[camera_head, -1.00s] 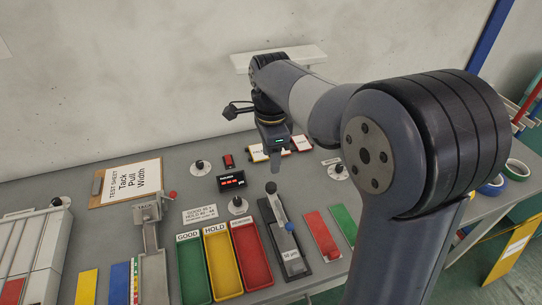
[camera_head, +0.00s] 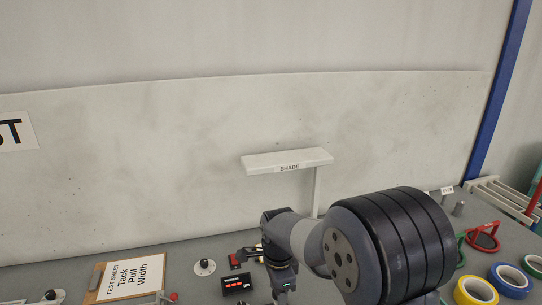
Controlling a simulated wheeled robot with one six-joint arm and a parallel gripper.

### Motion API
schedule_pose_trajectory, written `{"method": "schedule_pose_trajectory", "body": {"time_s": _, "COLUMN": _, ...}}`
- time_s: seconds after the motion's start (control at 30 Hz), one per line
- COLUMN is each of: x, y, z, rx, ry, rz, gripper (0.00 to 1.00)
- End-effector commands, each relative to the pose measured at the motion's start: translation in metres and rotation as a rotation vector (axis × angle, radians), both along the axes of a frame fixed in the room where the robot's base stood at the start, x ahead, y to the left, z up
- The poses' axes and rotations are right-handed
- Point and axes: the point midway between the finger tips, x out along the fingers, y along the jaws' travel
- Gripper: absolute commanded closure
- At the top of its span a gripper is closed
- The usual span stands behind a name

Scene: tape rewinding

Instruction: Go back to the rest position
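My arm reaches in from the lower right, bent over the bench. My gripper (camera_head: 284,297) is at the bottom edge of the picture, pointing down. Its fingertips are cut off or too small to read, so I cannot tell whether it is open or shut or holds anything. A small black box with a red display (camera_head: 236,285) stands just left of it.
A white shelf marked SHADE (camera_head: 288,160) on a post stands behind my arm. A TEST SHEET clipboard (camera_head: 128,277) lies at the left.

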Motion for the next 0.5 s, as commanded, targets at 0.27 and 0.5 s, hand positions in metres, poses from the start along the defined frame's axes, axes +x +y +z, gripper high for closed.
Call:
{"method": "schedule_pose_trajectory", "body": {"time_s": 0.27, "x": 0.0000, "y": 0.0000, "z": 0.0004, "rx": 0.000, "ry": 0.000, "rz": 0.009, "gripper": 0.52}}
{"method": "schedule_pose_trajectory", "body": {"time_s": 0.5, "x": 0.0002, "y": 0.0001, "z": 0.0016, "rx": 0.000, "ry": -0.001, "rz": -0.025, "gripper": 0.52}}
